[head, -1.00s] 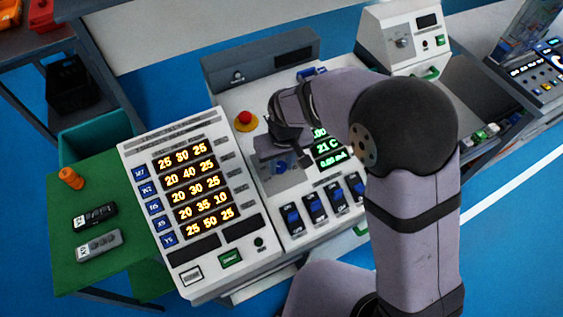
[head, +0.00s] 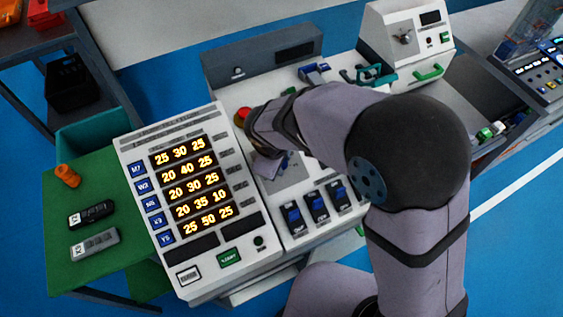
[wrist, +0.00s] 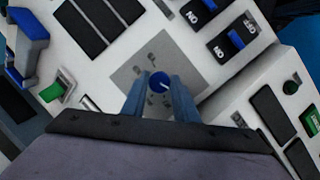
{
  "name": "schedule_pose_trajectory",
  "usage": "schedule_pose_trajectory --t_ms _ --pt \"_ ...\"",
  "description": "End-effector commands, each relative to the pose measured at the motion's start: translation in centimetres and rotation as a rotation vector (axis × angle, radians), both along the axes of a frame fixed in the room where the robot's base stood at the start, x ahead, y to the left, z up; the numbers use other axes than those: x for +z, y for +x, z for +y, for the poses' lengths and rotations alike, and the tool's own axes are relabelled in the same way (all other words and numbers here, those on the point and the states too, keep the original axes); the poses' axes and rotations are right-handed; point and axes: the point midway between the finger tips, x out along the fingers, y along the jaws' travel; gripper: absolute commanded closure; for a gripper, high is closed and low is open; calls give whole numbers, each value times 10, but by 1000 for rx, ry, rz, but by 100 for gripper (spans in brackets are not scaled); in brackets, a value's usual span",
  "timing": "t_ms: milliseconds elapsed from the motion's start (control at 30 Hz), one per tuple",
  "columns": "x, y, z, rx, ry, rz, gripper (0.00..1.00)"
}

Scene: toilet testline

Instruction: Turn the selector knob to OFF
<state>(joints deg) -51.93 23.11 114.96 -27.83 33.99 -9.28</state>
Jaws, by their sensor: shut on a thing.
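The selector knob (wrist: 159,82) is round and blue with a white pointer line, on a grey square plate (wrist: 131,70) in the wrist view. My gripper (wrist: 160,90) is shut on the knob, one finger on each side of it. The marks around the knob are too small to read, so I cannot tell which position the pointer is at. In the head view my arm covers most of the knob, and part of the grey plate (head: 290,176) shows beside my gripper.
A row of blue rocker switches (head: 317,205) is near the plate. A red emergency button (head: 242,115) stands just left of my wrist. The display panel with orange numbers (head: 190,185) rises at the left. A green handle (head: 428,73) is on the unit behind.

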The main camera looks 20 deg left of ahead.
Motion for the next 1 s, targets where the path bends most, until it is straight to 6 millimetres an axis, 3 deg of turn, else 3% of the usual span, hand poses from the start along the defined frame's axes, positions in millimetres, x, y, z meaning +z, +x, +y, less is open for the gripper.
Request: schedule_pose_trajectory --t_ms 667,700,767,1000 --pt "1 0 1 67 -18 -24 96" --pt "1 0 1 67 -18 -24 68" --pt "1 0 1 67 -18 -24 54" --pt "0 0 0 65 -20 -22 54"
